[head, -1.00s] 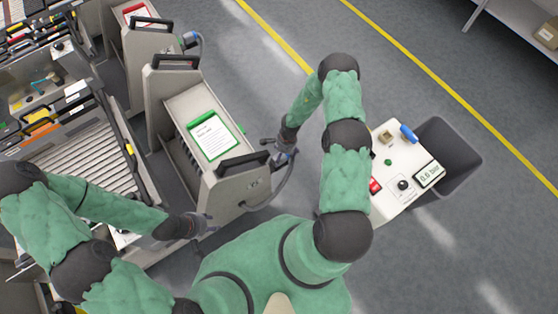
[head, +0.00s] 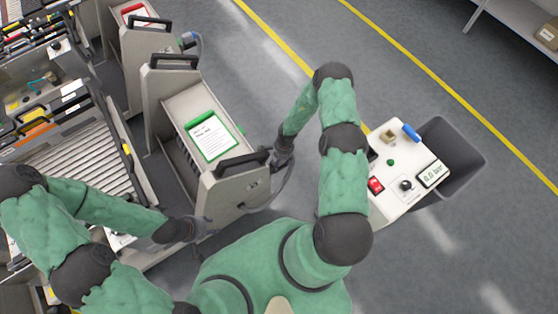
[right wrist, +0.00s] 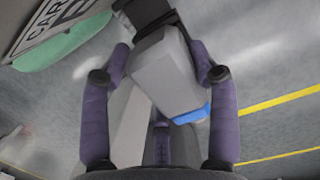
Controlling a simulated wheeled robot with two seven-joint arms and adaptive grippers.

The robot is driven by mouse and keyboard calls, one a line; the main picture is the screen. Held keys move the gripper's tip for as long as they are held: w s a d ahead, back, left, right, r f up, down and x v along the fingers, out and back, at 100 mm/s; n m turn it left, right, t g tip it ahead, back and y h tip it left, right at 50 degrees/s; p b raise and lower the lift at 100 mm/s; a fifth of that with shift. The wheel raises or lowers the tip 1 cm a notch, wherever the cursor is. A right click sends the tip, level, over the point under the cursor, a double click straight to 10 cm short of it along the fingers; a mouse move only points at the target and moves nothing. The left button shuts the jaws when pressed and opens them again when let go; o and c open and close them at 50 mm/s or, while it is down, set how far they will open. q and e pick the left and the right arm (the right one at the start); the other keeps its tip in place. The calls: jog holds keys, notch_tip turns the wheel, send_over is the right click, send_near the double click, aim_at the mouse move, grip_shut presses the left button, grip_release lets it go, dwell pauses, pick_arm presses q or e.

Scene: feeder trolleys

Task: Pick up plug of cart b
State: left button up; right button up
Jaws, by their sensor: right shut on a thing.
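The plug (right wrist: 165,75) is a light grey block with a dark end and a blue part. In the right wrist view it sits between the purple fingers of my right gripper (right wrist: 160,75), which is shut on it. In the head view my right gripper (head: 281,158) is beside the handle end of the nearest cart (head: 225,193), and the plug is largely hidden there. A grey cable (head: 285,190) loops below it. I cannot tell whether the plug is clear of its socket. My left gripper (head: 203,226) is low by the same cart; its fingers are unclear.
The nearest cart carries a green-edged clipboard (head: 212,136) and a black handle (head: 243,162). Another cart stands behind it. A white control panel (head: 408,165) with a red switch and a display stands right of my right arm, beside a dark bin (head: 455,155). Floor beyond is clear.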

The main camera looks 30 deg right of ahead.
notch_tip(320, 180, up, 18)
jog(key=p, duration=0.8)
notch_tip(320, 180, up, 3)
jog(key=p, duration=0.5)
dwell(0.6)
jog(key=s+d+r+p, duration=0.9)
jog(key=s+r+p, duration=0.3)
jog(key=s, duration=0.1)
jog(key=s+d+r+p, duration=0.8)
jog(key=s+r+p, duration=0.4)
jog(key=r, duration=0.1)
jog(key=shift+s+d+f+b, duration=0.1)
jog(key=shift+f+b, duration=1.85)
jog(key=shift+b, duration=0.15)
jog(key=shift+d+f+b, duration=0.1)
jog(key=shift+f+b, duration=1.85)
jog(key=shift+b, duration=0.1)
